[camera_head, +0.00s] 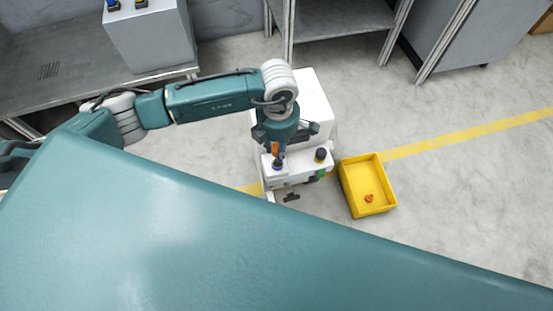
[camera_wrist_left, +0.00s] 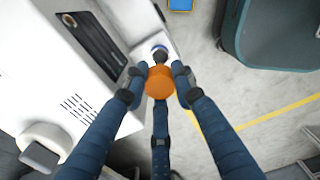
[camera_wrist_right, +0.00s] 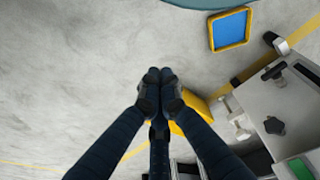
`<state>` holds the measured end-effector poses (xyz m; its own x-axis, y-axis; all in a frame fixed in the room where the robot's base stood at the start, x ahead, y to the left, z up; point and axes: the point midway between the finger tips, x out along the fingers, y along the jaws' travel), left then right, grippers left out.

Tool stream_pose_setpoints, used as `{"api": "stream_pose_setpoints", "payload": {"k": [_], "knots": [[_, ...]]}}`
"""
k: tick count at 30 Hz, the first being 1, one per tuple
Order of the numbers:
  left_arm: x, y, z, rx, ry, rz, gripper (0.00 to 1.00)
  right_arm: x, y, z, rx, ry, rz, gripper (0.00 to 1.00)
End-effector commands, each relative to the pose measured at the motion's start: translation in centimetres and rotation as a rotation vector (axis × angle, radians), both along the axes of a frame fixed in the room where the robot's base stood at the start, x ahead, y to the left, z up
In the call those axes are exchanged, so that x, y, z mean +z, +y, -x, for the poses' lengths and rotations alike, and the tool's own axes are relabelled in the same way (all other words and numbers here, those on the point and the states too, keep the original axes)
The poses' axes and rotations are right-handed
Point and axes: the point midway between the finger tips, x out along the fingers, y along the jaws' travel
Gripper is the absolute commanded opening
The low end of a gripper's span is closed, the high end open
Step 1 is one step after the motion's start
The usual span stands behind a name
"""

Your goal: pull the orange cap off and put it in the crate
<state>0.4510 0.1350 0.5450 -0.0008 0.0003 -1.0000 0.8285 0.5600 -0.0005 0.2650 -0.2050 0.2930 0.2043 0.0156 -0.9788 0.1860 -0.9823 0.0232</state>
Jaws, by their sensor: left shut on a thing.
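The orange cap (camera_wrist_left: 160,83) sits between the fingers of my left gripper (camera_wrist_left: 158,88), which is shut on it. In the head view the cap (camera_head: 275,149) shows under my left gripper (camera_head: 279,146), above a blue fitting (camera_head: 278,164) on the white machine's front ledge. I cannot tell whether cap and fitting touch. The yellow crate (camera_head: 347,187) stands on the floor right of the machine, with a small orange piece (camera_head: 369,198) inside. My right gripper (camera_wrist_right: 160,80) has its fingertips together, with nothing seen between them. Its fingers partly hide the crate (camera_wrist_right: 194,110).
The white machine (camera_head: 313,92) has a black knob (camera_head: 320,154) beside the fitting. A blue panel with a yellow rim (camera_wrist_right: 231,28) shows in the right wrist view. Grey cabinets (camera_head: 335,20) stand at the back. Floor right of the crate is clear.

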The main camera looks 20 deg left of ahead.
Motion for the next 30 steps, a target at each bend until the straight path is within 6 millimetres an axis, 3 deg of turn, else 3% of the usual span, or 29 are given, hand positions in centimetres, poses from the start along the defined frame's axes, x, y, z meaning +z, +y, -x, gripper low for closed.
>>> {"api": "stream_pose_setpoints", "payload": {"k": [15,25,30], "knots": [[1.2,0.0,0.0,0.000,-0.001,-0.001,0.00,-2.6,-0.1,2.6,0.005,0.029,0.002,0.00],[1.3,0.0,-0.1,-0.006,-0.001,0.000,0.00,-2.6,-0.1,2.3,0.006,0.022,0.001,0.00],[3.2,0.4,-0.9,-0.148,-0.007,0.001,0.00,-2.5,-0.1,2.0,0.005,0.020,0.001,0.00]]}}
